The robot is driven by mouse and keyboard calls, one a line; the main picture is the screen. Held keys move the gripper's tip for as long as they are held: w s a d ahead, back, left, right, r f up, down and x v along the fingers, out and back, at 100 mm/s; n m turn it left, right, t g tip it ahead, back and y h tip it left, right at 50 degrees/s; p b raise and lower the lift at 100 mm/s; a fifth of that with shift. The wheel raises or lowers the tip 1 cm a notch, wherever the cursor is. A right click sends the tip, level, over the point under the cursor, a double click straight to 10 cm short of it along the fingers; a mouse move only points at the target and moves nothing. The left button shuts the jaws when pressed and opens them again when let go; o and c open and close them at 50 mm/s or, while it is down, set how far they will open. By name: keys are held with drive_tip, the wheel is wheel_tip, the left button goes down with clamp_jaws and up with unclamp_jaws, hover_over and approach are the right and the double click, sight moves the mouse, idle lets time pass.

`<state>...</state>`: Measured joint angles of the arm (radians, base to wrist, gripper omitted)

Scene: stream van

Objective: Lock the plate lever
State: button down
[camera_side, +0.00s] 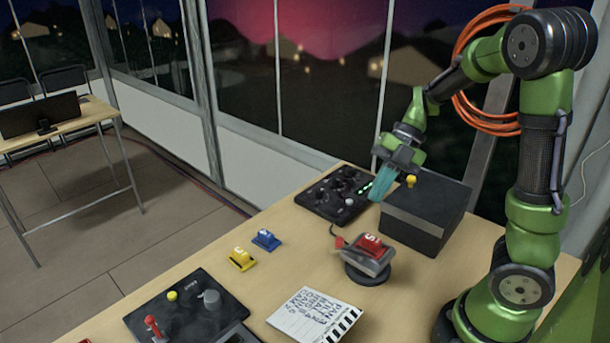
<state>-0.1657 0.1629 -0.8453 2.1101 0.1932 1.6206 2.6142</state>
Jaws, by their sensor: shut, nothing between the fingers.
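A small mount with a grey plate (372,265) stands on a round black base (366,277) near the middle of the table. A red block (371,245) with a white letter sits on the plate. A small red tip (340,242) sticks out at the plate's left side. It looks like the lever, but its exact position is too small to tell. My gripper (376,196) points down with teal fingers shut and empty. It appears up and behind the mount, beside the black box, apart from the plate and lever.
A black box (428,207) with a yellow knob (411,181) stands right of my gripper. A knob panel (335,192) lies behind. Yellow (242,258) and blue (266,239) blocks lie left. A clapperboard (314,315) and control panel (190,310) lie in front.

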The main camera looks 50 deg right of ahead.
approach(345, 250)
drive_tip(key=x, duration=0.5)
drive_tip(key=shift+f, duration=0.15)
